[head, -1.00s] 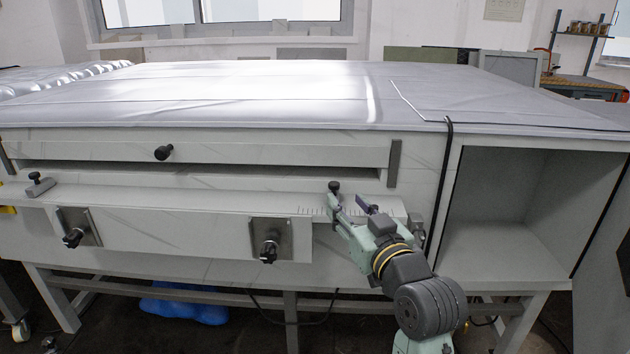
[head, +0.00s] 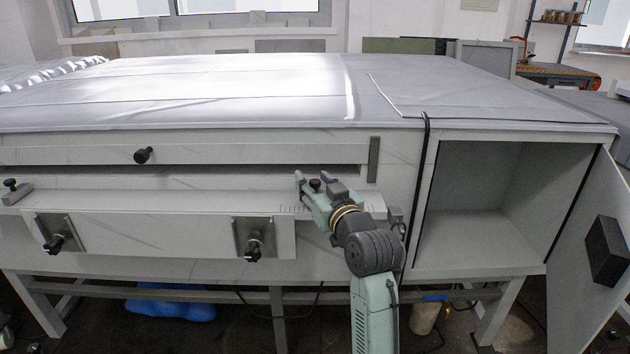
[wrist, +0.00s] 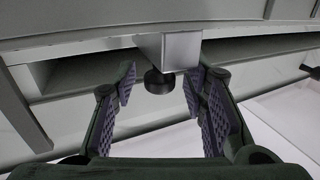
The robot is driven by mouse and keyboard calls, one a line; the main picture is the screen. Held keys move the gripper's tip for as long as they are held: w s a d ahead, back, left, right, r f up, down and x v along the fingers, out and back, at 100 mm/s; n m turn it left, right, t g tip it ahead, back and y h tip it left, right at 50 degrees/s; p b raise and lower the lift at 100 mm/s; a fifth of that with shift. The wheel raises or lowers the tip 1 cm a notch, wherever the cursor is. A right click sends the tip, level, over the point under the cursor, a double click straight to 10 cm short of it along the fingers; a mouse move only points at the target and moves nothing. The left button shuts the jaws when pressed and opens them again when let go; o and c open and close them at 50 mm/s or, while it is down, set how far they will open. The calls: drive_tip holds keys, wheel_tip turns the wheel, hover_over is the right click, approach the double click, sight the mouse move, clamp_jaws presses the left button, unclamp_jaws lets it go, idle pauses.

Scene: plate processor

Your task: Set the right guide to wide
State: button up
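The right guide shows its black knob (head: 315,185) above the white ledge with the ruler marks, at the ledge's right part. In the wrist view it is a grey metal block (wrist: 168,52) with the round black knob (wrist: 158,82) on it. My gripper (head: 312,179) reaches in over the ledge from the right and hides the guide's body in the head view. In the wrist view my gripper (wrist: 158,86) is open. Its purple-padded fingers lie on either side of the knob, with a gap visible on each side.
The left guide (head: 14,192) sits at the ledge's left end. Two clamp knobs (head: 54,243) (head: 253,251) stick out of the front panel below. Another black knob (head: 143,156) is on the upper bar. A cabinet door (head: 592,235) stands open at the right.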

clamp_jaws()
idle(0.5)
idle(0.3)
